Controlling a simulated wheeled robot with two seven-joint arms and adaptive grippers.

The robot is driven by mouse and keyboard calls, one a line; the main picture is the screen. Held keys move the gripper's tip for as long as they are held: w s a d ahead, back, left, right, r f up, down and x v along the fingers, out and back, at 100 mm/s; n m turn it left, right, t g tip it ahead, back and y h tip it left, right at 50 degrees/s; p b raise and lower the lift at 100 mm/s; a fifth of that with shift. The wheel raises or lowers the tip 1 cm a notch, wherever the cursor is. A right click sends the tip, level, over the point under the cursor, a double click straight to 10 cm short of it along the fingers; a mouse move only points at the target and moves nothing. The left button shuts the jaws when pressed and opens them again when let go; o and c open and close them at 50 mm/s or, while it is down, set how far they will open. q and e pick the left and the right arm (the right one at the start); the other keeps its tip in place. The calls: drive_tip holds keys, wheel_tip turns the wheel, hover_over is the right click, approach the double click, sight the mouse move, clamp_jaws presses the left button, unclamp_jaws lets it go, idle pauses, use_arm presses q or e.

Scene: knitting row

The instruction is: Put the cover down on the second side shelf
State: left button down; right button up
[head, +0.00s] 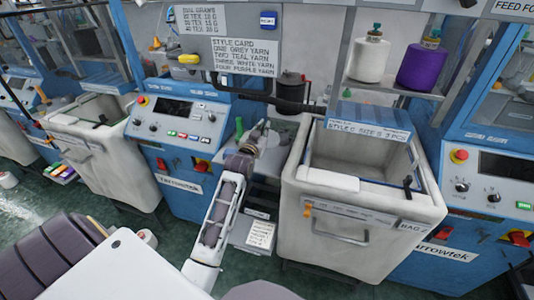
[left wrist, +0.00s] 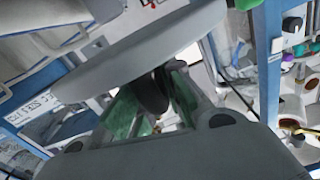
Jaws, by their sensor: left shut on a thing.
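My left gripper (head: 258,137) reaches forward from the bottom of the head view, over the narrow gap between the blue machine and the beige bin. It is shut on the cover, which shows in the left wrist view as a broad, smooth grey piece (left wrist: 140,52) across the fingers. I cannot tell which is the second side shelf. My right gripper is not seen.
A dark canister (head: 291,90) stands behind the gripper, and a green object (head: 239,127) is close on its left. The beige bin (head: 345,222) is on the right, with a blue-edged panel (head: 368,118) at its back. A blue machine (head: 178,125) stands on the left.

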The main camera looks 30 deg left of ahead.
use_arm(q)
drive_tip(key=shift+f, duration=0.5)
wheel_tip(320, 180, down, 4)
drive_tip(key=shift+f, duration=0.6)
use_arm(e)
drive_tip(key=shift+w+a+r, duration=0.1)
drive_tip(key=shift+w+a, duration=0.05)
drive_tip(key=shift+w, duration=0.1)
use_arm(q)
drive_tip(key=shift+f, duration=1.85)
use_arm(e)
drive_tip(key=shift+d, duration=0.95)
